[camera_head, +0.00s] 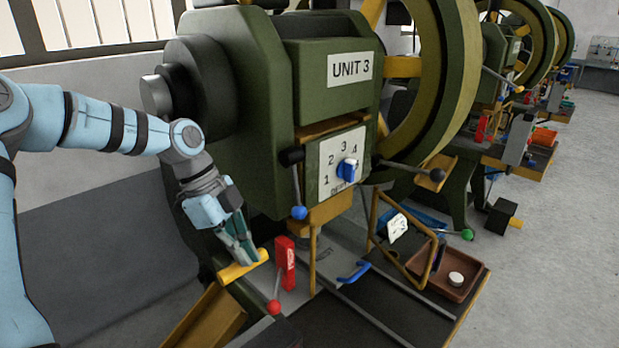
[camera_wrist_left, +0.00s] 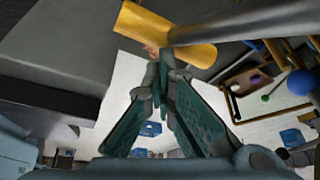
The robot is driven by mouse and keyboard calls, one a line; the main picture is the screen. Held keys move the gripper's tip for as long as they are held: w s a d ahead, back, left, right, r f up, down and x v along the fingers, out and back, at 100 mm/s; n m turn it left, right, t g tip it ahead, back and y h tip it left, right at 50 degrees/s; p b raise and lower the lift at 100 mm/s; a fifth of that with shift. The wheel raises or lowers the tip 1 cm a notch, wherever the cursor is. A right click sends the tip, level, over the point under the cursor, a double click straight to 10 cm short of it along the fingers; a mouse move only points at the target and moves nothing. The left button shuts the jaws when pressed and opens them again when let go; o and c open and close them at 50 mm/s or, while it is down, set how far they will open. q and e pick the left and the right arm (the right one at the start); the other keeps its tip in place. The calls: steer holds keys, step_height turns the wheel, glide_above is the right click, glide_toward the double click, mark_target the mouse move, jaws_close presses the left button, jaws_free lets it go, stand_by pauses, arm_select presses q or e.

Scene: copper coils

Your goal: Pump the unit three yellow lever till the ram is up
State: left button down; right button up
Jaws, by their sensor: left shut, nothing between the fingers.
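The press marked UNIT 3 (camera_head: 351,68) is a large green machine filling the middle of the head view. Its yellow lever (camera_head: 243,266) is a short cylinder low at the machine's left side, and it also shows at the top of the left wrist view (camera_wrist_left: 165,32). My left gripper (camera_head: 249,256) is shut and empty, pointing down with its tips at the yellow lever. In the left wrist view its closed fingertips (camera_wrist_left: 160,62) are just below the lever. I cannot tell whether they touch it. I cannot make out the ram's height. My right gripper is not in view.
A red upright block (camera_head: 286,262) and a red-knobbed lever (camera_head: 274,306) stand close right of the yellow lever. A blue selector knob (camera_head: 347,170), a blue-ball lever (camera_head: 299,212), a yellow frame (camera_head: 440,255) and a brown tray (camera_head: 470,275) are further right. Similar presses stand behind.

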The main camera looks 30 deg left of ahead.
arm_select(q)
steer(key=shift+a+f, duration=0.35)
steer(key=shift+f, duration=0.4)
steer(key=s+d+r+p, duration=0.1)
steer(key=d+r+p, duration=0.2)
steer(key=r, duration=0.3)
steer(key=d+r+p, duration=0.3)
steer(key=r+p, duration=0.1)
steer(key=r, duration=0.3)
steer(key=shift+s+d, duration=0.15)
steer(key=shift+s, duration=0.2)
steer(key=shift+r, duration=0.1)
